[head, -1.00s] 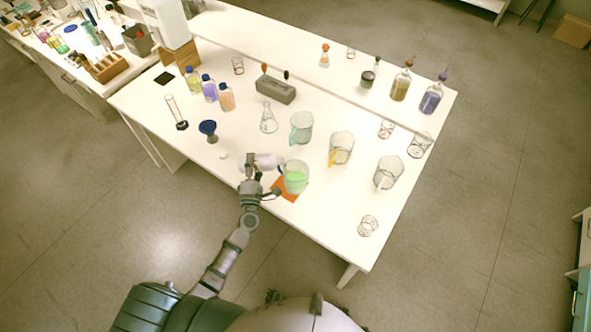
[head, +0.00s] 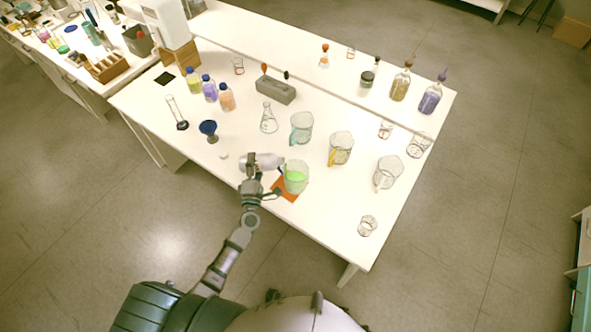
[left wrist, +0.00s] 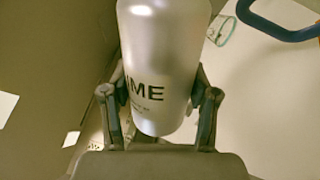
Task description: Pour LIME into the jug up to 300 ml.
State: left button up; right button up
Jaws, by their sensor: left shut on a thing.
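My left gripper (head: 254,173) is shut on a silvery-white bottle (head: 264,160). In the left wrist view the bottle (left wrist: 160,60) sits between the two fingers, with lettering ending in "IME" on it. In the head view the bottle lies tilted nearly level, its right end at the rim of a clear jug (head: 296,178). Whether liquid is flowing cannot be made out. My right gripper is not in view.
Other jugs with teal (head: 301,128), yellow (head: 340,149) and clear handles (head: 388,173) stand to the right. The table's front right area is mostly clear.

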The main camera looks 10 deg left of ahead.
pick_arm(q)
jog(key=shift+w+d+r+m+p, duration=0.1)
jog(key=shift+d+r+m+p, duration=0.2)
jog(key=shift+r+m+p, duration=0.4)
dwell(2.0)
jog(key=shift+f+p, duration=0.2)
jog(key=shift+p, duration=0.35)
dwell(4.8)
